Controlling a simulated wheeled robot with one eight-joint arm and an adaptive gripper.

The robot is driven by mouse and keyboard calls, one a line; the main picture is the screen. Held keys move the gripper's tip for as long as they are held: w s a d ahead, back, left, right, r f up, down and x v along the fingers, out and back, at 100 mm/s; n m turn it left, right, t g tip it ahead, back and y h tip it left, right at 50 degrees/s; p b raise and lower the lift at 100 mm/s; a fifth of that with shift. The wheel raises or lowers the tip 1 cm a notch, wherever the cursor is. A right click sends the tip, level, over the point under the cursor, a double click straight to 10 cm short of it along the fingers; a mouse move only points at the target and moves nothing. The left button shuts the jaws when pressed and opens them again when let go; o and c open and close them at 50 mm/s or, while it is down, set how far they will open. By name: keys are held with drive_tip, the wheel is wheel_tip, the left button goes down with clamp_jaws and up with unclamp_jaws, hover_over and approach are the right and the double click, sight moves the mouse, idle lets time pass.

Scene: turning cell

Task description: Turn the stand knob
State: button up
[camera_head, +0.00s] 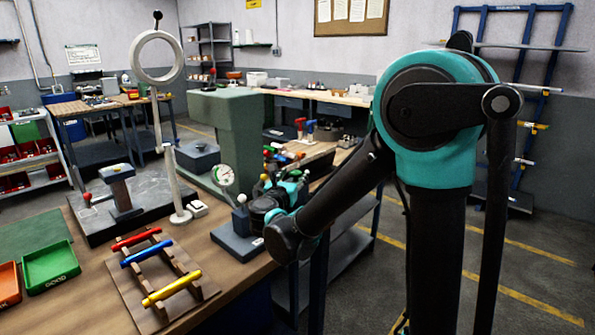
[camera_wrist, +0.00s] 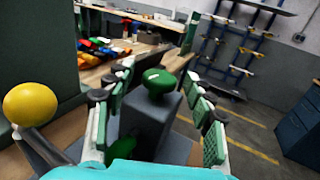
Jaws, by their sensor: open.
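A green round knob (camera_wrist: 160,84) tops a dark grey upright block (camera_wrist: 150,122) in the wrist view. My gripper (camera_wrist: 157,78) is open, with one green-padded finger on each side of the block and knob. Gaps show between the fingers and the knob, so it is not gripped. In the head view my gripper (camera_head: 284,190) is low over the bench beside the dial gauge (camera_head: 223,175), partly hidden by my arm. I cannot clearly make out the green knob there.
A yellow ball (camera_wrist: 30,105) is close on the left in the wrist view. A large green machine column (camera_head: 228,125) stands behind the gauge. A rack with red, blue and yellow bars (camera_head: 172,288) is at the front. Floor right of the bench is open.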

drive_tip(key=v, duration=0.6)
drive_tip(key=shift+c, duration=0.2)
